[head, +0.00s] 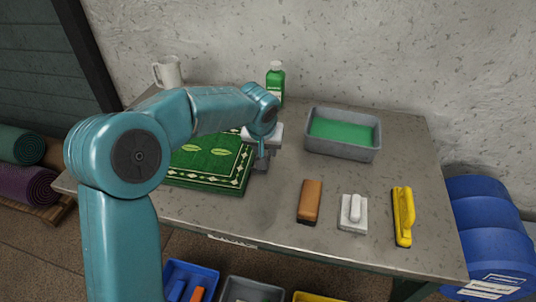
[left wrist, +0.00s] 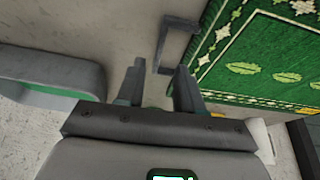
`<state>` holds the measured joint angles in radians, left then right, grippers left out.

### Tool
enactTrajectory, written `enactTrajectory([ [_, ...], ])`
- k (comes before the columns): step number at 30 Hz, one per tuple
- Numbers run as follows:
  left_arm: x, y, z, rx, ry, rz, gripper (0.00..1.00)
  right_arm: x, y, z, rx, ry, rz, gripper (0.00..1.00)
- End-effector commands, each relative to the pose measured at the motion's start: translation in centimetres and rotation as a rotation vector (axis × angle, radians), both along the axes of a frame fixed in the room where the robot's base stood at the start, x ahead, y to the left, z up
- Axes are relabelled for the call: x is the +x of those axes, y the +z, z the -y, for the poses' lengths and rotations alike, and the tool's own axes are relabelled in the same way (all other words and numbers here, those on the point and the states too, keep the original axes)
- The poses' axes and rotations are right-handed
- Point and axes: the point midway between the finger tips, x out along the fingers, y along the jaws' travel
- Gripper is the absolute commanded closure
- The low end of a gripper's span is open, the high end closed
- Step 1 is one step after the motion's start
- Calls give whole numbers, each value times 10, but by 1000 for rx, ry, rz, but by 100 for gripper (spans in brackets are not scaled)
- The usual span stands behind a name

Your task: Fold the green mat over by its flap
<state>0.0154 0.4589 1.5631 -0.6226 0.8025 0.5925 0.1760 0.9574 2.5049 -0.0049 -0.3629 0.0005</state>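The green mat (head: 209,163), with a white patterned border and pale leaf shapes, lies flat on the table at left, partly hidden behind my left arm. It also shows in the left wrist view (left wrist: 262,62). A grey U-shaped handle (left wrist: 161,42), which looks like the flap, sticks out from the mat's edge. My left gripper (head: 262,160) is at the mat's right edge, pointing down. In the left wrist view its two fingers (left wrist: 160,68) are apart, with the handle's outer bar in line with the gap. I cannot tell whether they touch it. My right gripper is out of view.
A grey tub (head: 342,151) with green liquid stands at the back right, near a green bottle (head: 275,84). A brown brush (head: 310,201), a white-handled block (head: 353,213) and a yellow brush (head: 403,215) lie at front right. A white mug (head: 168,72) stands at back left.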

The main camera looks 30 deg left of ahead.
Motion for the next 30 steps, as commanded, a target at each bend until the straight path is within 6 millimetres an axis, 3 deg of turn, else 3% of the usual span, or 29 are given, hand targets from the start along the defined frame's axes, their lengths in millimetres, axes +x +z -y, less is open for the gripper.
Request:
enactTrajectory([
  [3,10,-24,-3,-1,1,-4,64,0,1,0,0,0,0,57],
  [9,21,-45,-5,0,0,-1,64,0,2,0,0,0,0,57],
  [20,24,-50,-6,0,1,1,64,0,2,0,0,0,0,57],
  [23,24,-50,-6,-1,1,1,96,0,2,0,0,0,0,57],
  [24,24,-50,-6,-1,1,1,100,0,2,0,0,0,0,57],
  [30,24,-50,-6,0,1,0,100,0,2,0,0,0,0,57],
])
